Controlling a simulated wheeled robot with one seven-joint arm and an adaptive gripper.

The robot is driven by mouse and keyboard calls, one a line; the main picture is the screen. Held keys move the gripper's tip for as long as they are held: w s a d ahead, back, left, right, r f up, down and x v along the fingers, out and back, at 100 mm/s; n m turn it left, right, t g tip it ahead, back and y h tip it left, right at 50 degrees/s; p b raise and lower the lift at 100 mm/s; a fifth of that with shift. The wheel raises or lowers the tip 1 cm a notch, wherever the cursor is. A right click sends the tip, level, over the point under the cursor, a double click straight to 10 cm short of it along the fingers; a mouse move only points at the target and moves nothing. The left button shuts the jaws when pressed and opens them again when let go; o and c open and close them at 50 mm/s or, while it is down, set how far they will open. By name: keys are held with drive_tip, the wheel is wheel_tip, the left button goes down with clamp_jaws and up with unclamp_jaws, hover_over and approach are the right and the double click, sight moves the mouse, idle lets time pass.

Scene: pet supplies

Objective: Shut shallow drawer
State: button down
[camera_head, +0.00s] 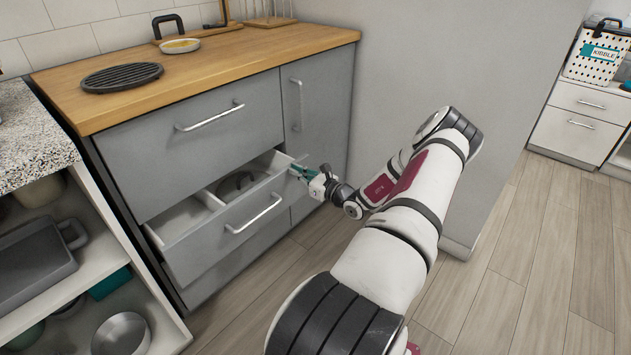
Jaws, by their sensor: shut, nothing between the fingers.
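A shallow grey drawer (207,245) with a silver bar handle (254,214) stands pulled out of the cabinet under the wooden counter. A dark round lid or pan (238,184) lies inside it, partly hidden under the drawer above. My gripper (298,171) is shut and empty at the right end of the drawer, by its front corner. I cannot tell whether the fingers touch the drawer.
The upper drawer (205,135) and the tall door (316,95) to the right are closed. The counter (225,55) carries a black trivet (122,77) and a small dish (180,45). Open shelves with pots (121,335) stand at left. The floor (505,270) at right is clear.

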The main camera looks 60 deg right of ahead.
drive_tip(key=x, duration=0.7)
drive_tip(key=shift+w, duration=0.35)
drive_tip(key=shift+d, duration=0.1)
